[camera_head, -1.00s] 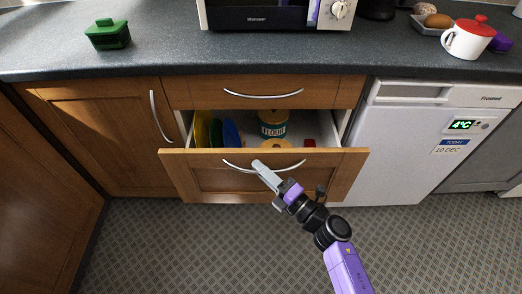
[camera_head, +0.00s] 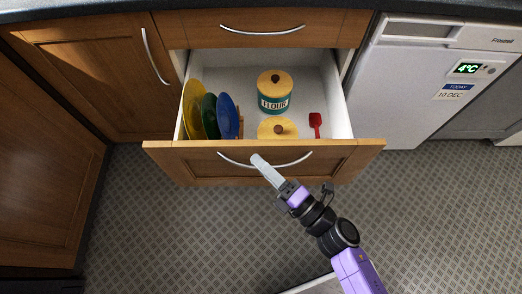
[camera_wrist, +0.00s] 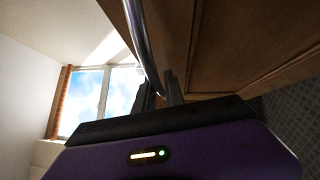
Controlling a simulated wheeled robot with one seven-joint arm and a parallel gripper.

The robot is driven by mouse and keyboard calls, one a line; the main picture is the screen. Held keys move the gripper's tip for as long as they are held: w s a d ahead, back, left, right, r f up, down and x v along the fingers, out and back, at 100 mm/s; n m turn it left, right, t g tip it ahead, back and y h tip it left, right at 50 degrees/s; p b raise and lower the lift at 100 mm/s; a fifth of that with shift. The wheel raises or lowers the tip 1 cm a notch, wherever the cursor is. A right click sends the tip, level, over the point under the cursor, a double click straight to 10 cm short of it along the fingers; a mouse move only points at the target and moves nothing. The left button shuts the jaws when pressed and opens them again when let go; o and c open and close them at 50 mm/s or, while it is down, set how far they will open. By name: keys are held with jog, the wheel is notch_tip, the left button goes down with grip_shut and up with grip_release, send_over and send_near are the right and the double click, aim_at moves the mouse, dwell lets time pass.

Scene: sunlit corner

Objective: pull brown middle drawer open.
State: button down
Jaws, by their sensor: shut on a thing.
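The brown middle drawer (camera_head: 200,172) is pulled far out, and its inside shows from above. Its silver curved handle (camera_head: 296,161) runs across the front panel. In the wrist view the gripper (camera_wrist: 160,90) sits at the curved handle (camera_wrist: 142,40), close to the brown front panel (camera_wrist: 220,40). The exact contact of the fingers is partly hidden there.
The drawer holds yellow, green and blue plates (camera_head: 228,115), a flour canister (camera_head: 274,92), another yellow-lidded canister (camera_head: 277,129) and a red utensil (camera_head: 315,122). A closed top drawer (camera_head: 262,29) is above. A white fridge (camera_head: 410,85) stands right. The patterned floor (camera_head: 200,230) in front is clear.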

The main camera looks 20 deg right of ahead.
jog(key=shift+s+f, duration=0.1)
jog(key=shift+s, duration=0.4)
jog(key=c, duration=1.7)
grip_release()
jog(key=shift+a, duration=0.1)
jog(key=shift+s, duration=0.1)
jog(key=v, duration=0.7)
jog(key=shift+s, duration=0.3)
